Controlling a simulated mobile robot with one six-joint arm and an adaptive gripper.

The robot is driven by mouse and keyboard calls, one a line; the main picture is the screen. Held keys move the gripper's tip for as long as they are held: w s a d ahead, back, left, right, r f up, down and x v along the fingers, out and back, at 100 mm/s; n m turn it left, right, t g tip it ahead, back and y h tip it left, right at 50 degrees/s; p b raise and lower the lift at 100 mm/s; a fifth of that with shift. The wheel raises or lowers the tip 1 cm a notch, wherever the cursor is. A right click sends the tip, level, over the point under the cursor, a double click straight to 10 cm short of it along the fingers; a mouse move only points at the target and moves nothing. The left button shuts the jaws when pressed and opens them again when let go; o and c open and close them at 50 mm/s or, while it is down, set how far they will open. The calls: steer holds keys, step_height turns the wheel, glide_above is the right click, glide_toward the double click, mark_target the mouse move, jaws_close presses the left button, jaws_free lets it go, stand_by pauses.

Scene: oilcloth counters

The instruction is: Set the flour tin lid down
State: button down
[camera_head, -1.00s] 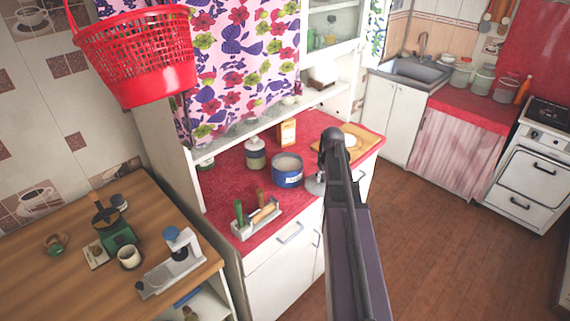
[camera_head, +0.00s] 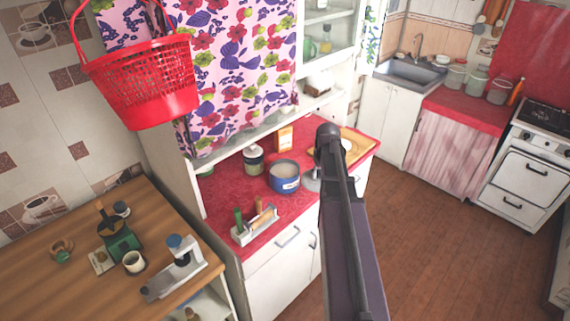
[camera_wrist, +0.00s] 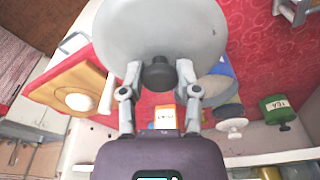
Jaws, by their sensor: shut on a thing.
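The flour tin lid is a pale grey disc with a black knob. It fills the top middle of the wrist view (camera_wrist: 160,25), and only a sliver shows past my arm in the head view (camera_head: 311,182). My gripper (camera_wrist: 158,75) is shut on the knob, one finger on each side. The blue flour tin (camera_head: 284,180) stands open on the red counter, with pale contents visible. The lid is just right of the tin in the head view. In the wrist view it partly hides the tin. I cannot tell whether the lid touches the counter.
The red counter (camera_head: 228,197) holds a wooden board (camera_head: 357,146), an orange box (camera_head: 284,138), a lidded jar (camera_head: 253,160) and a utensil caddy (camera_head: 254,225). The clearest patch lies between the caddy and the jar. A red basket (camera_head: 140,85) hangs at upper left.

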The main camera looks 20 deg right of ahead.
steer(key=shift+a+r+p, duration=0.1)
steer(key=shift+r+p, duration=0.55)
steer(key=shift+r, duration=0.45)
steer(key=w+a+f+b, duration=0.1)
steer(key=w+a, duration=0.4)
steer(key=w, duration=0.7)
steer(key=shift+a+f, duration=0.15)
steer(key=shift+a, duration=0.2)
steer(key=shift+w, duration=0.15)
steer(key=shift+w+a+f+b, duration=0.3)
steer(key=shift+w+f+b, duration=0.25)
steer(key=shift+f+b, duration=0.35)
steer(key=shift+w+a+f+b, duration=0.25)
steer(key=shift+w+f+b, duration=0.3)
steer(key=shift+f+b, duration=0.35)
steer(key=shift+r, duration=0.1)
